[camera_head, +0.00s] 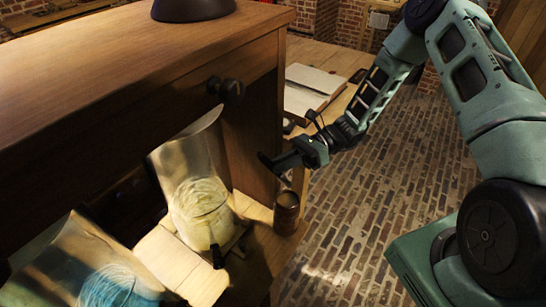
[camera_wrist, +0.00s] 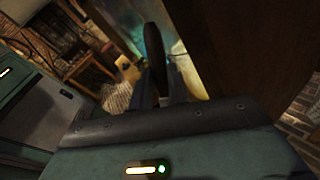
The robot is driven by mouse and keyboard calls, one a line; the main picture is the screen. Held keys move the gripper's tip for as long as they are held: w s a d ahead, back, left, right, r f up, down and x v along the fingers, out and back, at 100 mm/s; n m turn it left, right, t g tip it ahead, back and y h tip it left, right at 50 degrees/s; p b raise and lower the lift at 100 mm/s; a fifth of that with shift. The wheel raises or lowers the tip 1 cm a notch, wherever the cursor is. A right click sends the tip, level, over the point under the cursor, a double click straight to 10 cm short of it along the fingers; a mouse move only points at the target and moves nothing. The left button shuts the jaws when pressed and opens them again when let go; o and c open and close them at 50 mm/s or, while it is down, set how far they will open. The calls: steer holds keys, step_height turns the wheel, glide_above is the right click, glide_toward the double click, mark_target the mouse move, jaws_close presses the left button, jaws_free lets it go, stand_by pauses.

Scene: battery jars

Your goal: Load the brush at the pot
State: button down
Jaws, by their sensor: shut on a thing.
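My gripper (camera_head: 282,162) is in the middle of the head view, shut on what looks like the brush. The brush's dark, rounded handle (camera_wrist: 153,50) shows between the fingers in the wrist view; its bristles are not clear. A small brown cylindrical pot (camera_head: 287,216) stands near the right edge of the wooden bench in the head view. My gripper is above the pot and apart from it. The inside of the pot cannot be made out.
A glass jar with a pale coil (camera_head: 200,196) stands left of the pot. A second jar with blue contents (camera_head: 112,287) is at the lower left. The wooden cabinet (camera_head: 130,60) overhangs them. An open book (camera_head: 310,84) lies behind. Brick floor is clear at right.

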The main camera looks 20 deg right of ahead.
steer(key=shift+f+b, duration=2.4)
steer(key=shift+f, duration=0.6)
steer(key=shift+f+b, duration=0.3)
steer(key=shift+f, duration=0.4)
step_height(320, 180, up, 7)
steer(key=p, duration=0.5)
steer(key=shift+p, duration=0.35)
stand_by(0.7)
